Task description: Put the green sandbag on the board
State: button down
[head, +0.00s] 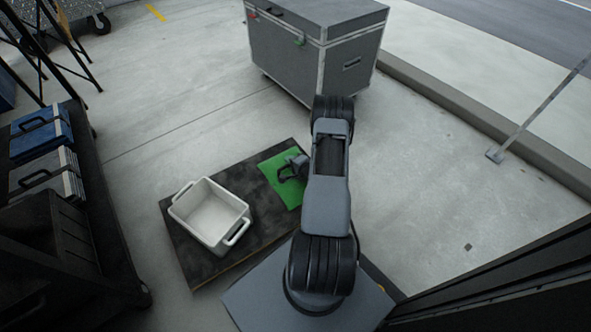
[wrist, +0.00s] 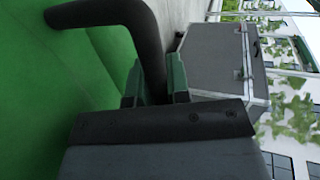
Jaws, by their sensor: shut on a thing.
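The green sandbag (head: 277,166) is over the far right part of the dark board (head: 236,178) in the head view. I cannot tell whether it rests on the board or hangs just above it. My gripper (head: 290,170) is at its black handle. In the wrist view the gripper's jaws (wrist: 155,88) are closed around the black handle (wrist: 138,22), and the green bag (wrist: 45,95) fills the left side. My arm hides part of the board's right side.
A white bin (head: 209,214) with two handles stands on the left of the board. A grey case (head: 312,50) stands behind it on the concrete. A dark cart (head: 95,215) with blue and grey cases is at the left. A kerb (head: 470,120) runs along the right.

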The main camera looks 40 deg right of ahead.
aim_at(281, 160)
jog(key=w+f+b, duration=0.1)
jog(key=w+f, duration=0.1)
jog(key=w+f+b, duration=0.1)
jog(key=w+f, duration=0.1)
jog(key=w, duration=0.1)
jog(key=w+f+b, duration=0.2)
jog(key=shift+w+d, duration=0.2)
jog(key=shift+w+f+b, duration=0.35)
jog(key=shift+f+b, duration=0.05)
jog(key=shift+f, duration=0.05)
jog(key=shift+w+f+b, duration=0.1)
jog(key=shift+f+b, duration=0.55)
jog(key=shift+f, duration=0.85)
jog(key=shift+f, duration=0.1)
jog(key=c, duration=1.5)
grip_release()
jog(key=shift+f, duration=0.2)
jog(key=o, duration=0.4)
